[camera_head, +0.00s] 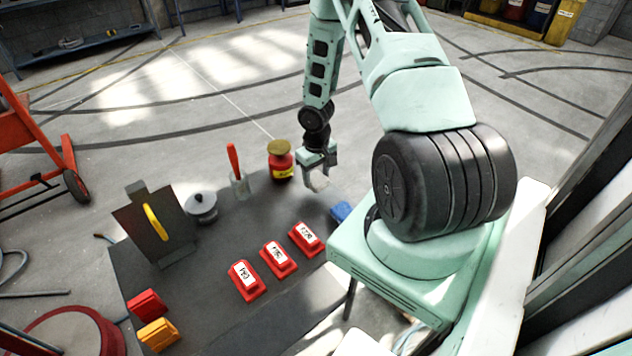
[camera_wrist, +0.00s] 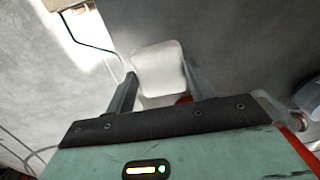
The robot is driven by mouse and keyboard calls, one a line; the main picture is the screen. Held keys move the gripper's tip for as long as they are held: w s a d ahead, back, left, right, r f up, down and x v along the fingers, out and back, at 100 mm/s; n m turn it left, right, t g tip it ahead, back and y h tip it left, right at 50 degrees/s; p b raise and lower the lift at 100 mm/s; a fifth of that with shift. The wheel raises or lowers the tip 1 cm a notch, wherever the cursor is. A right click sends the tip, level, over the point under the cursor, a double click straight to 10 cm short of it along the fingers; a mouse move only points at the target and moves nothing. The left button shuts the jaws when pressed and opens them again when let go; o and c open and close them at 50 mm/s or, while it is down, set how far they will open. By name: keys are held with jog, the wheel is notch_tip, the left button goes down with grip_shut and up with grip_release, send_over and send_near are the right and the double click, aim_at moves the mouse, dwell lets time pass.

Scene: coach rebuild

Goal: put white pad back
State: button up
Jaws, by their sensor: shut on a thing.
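My gripper (camera_head: 317,168) is raised over the back right part of the dark table and is shut on the white pad (camera_head: 317,181). In the wrist view the white pad (camera_wrist: 160,68) is a pale rounded block between the two fingers (camera_wrist: 158,90). Its lower side is partly hidden by the gripper body. Three red holders with white labelled tops stand in a slanting row on the table: the near left one (camera_head: 246,281), the middle one (camera_head: 278,258) and the far right one (camera_head: 306,238). The labels are too small to read surely.
A red jar (camera_head: 280,164) and a clear cup with a red-handled tool (camera_head: 239,182) stand at the back edge. A grey pot (camera_head: 201,208) and a dark stand with a yellow piece (camera_head: 156,222) are left. Red (camera_head: 146,304) and orange (camera_head: 158,334) blocks lie front left. A blue item (camera_head: 341,211) lies right.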

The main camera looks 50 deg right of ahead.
aim_at(317, 178)
jog(key=shift+f, duration=1.75)
jog(key=o, duration=0.9)
